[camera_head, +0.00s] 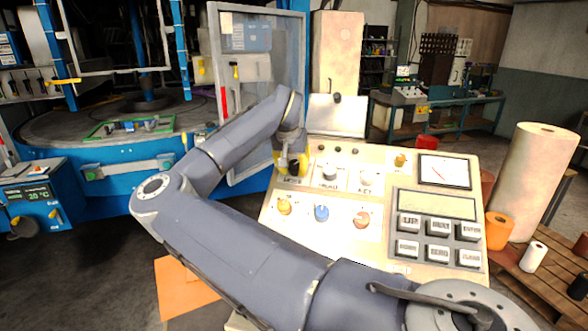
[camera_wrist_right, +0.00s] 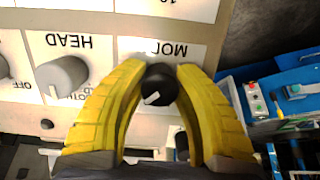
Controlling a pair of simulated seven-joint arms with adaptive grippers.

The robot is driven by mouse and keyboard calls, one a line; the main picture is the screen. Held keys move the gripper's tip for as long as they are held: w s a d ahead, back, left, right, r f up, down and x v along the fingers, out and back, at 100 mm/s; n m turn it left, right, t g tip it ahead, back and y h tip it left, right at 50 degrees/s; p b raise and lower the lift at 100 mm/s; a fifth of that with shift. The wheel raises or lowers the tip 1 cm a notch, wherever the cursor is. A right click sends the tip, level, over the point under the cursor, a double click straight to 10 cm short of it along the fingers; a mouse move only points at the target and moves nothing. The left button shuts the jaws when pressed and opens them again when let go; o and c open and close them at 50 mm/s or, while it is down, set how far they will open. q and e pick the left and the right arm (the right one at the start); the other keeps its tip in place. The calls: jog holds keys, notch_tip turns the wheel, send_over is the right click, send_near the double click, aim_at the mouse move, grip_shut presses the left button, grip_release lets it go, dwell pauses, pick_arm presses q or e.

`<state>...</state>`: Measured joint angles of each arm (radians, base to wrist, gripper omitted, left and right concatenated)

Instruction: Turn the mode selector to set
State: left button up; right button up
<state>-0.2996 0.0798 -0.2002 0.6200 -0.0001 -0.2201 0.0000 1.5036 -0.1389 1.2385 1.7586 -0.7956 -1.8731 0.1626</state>
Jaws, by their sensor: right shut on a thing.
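The mode selector is a black knob with a white pointer mark (camera_wrist_right: 158,86) on the cream control panel (camera_head: 330,243). In the right wrist view its label is upside down and partly covered. The white mark points toward the lower left of that view. My right gripper (camera_head: 291,166) is at the panel's upper left corner. In the right wrist view its yellow fingers (camera_wrist_right: 159,78) are on both sides of the knob, shut on it. My left gripper is not in view.
A grey HEAD knob (camera_wrist_right: 63,76) sits close beside the mode selector; another knob (camera_head: 365,179) is further right. Yellow, blue and orange knobs (camera_head: 321,213) form a lower row. Grey push buttons (camera_head: 438,228) fill the panel's right. A glazed machine door (camera_head: 258,80) stands behind left.

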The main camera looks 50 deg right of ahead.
grip_shut()
jog(key=shift+f+n, duration=0.1)
jog(key=shift+n, duration=0.2)
jog(key=n, duration=0.3)
jog(key=shift+g, duration=0.4)
jog(key=n+h, duration=0.1)
jog(key=n, duration=0.3)
jog(key=shift+s+n+g, duration=0.1)
jog(key=shift+n+g, duration=0.2)
jog(key=shift+n, duration=0.1)
jog(key=n+h, duration=0.1)
jog(key=n, duration=0.3)
jog(key=shift+d+n+h, duration=0.1)
jog(key=shift+n+h, duration=0.4)
jog(key=shift+n, duration=1.8)
